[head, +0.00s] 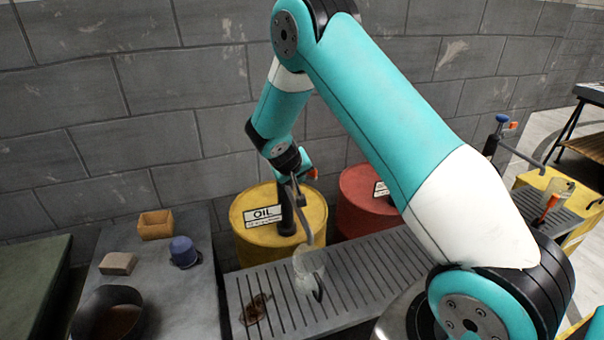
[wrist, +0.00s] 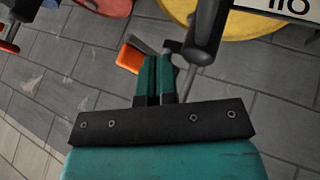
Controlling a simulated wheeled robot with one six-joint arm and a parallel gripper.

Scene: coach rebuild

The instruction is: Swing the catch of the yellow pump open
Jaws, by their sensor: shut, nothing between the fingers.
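The yellow drum (head: 254,236) labelled OIL stands behind the grating, with a dark pump column (head: 287,212) and a grey spout (head: 306,215) curving down. In the wrist view, the pump's dark upright part (wrist: 207,32) is right of my gripper (wrist: 155,60). The catch shows an orange end (wrist: 130,58) just left of my fingertips; its grey arm passes behind them towards a dark pivot. My green fingers are shut together with nothing between them. I cannot tell whether they touch the catch. In the head view the orange end (head: 313,174) shows beside my gripper.
A red drum (head: 364,204) stands right of the yellow one. A clear jug (head: 309,265) sits on the grating (head: 372,272) under the spout. A bench (head: 180,290) at left holds a wooden box, a block, a blue cup and a dark bowl. Another pump (head: 493,140) is far right.

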